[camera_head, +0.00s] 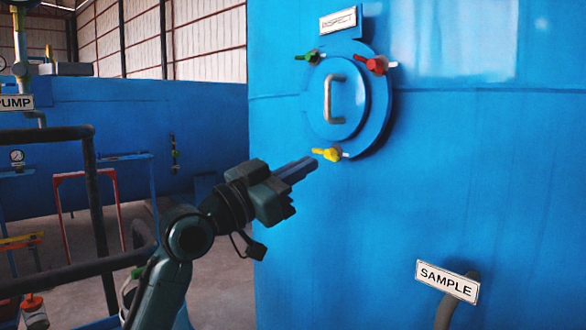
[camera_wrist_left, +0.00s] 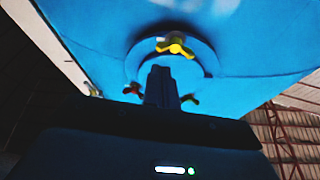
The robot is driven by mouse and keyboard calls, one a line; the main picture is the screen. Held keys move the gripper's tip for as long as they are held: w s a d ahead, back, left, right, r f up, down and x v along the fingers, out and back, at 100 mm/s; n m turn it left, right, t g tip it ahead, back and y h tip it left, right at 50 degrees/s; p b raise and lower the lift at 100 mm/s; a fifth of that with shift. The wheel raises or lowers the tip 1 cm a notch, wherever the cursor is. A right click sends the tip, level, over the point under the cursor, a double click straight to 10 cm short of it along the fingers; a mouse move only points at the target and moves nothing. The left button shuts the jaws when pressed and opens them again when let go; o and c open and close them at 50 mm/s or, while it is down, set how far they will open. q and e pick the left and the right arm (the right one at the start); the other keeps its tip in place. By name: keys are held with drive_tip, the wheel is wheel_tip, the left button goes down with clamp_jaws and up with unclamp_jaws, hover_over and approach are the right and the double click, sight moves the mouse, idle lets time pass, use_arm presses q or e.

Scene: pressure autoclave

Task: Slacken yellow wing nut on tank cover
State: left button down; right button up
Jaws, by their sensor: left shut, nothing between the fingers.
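The yellow wing nut (camera_head: 328,154) sits at the lower edge of the round blue tank cover (camera_head: 350,122). It also shows in the left wrist view (camera_wrist_left: 175,47), beyond the fingertips. A green wing nut (camera_head: 308,57) is at the cover's upper left and a red wing nut (camera_head: 374,65) at its upper right. A grey handle (camera_head: 328,100) is fixed on the cover. My left gripper (camera_head: 314,162) is shut and empty, its fingers pointing toward the yellow wing nut from the lower left. Fingers and nut look apart. My right gripper is not in view.
The blue tank wall (camera_head: 480,190) fills the right side. A SAMPLE sign (camera_head: 447,281) with a pipe is at the lower right. Dark railings (camera_head: 97,200) stand at the left. The wall below the cover is clear.

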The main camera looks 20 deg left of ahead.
sight(347, 144)
use_arm(q)
drive_tip(key=p+x, duration=0.1)
drive_tip(key=x, duration=0.5)
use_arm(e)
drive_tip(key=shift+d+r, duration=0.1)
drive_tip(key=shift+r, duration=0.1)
use_arm(q)
drive_tip(key=shift+f, duration=0.1)
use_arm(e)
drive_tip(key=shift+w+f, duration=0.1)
